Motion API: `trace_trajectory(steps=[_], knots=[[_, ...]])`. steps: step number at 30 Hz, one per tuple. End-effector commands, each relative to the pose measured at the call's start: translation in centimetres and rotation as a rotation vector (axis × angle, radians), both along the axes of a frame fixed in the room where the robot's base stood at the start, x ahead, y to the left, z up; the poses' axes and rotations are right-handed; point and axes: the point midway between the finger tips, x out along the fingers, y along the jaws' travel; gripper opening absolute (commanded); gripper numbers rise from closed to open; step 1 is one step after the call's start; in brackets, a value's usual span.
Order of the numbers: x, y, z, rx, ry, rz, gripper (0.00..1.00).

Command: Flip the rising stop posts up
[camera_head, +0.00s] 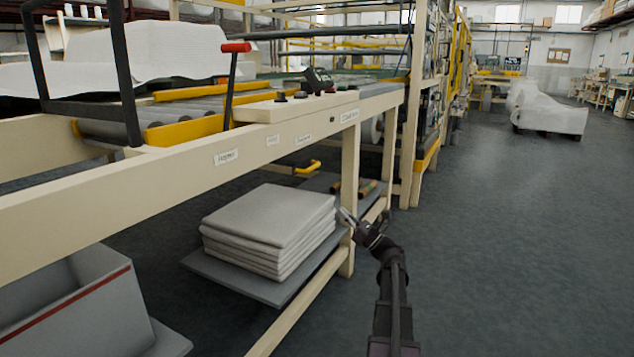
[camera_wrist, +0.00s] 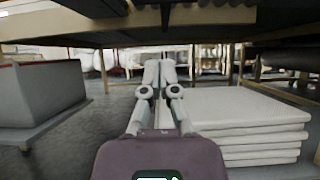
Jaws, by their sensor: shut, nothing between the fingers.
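I cannot make out with certainty which parts are the rising stop posts. A lever with a red handle (camera_head: 236,47) stands upright at the front edge of the roller table (camera_head: 160,158) in the head view. A control strip with small black knobs and a lever (camera_head: 318,84) lies to its right. A yellow handle (camera_head: 308,168) sticks out under the table beam. My gripper (camera_head: 346,215) is low, beside the table's front leg and below the beam, touching none of these controls. In the wrist view my gripper (camera_wrist: 160,66) is shut and empty, pointing under the table.
A stack of grey-white pads (camera_head: 268,222) lies on the lower shelf (camera_head: 235,280); it also shows at right in the wrist view (camera_wrist: 250,118). A grey bin (camera_head: 70,295) with a red stripe stands lower left. White wadding (camera_head: 150,50) lies on the rollers.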

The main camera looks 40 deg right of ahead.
Motion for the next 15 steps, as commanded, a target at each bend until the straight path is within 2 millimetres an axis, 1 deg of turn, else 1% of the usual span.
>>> trace_trajectory(steps=[8,15], knots=[[0.4,0.0,0.5,-0.001,0.001,-0.003,0.00],[2.0,0.7,1.9,-0.002,0.000,-0.002,0.00]])
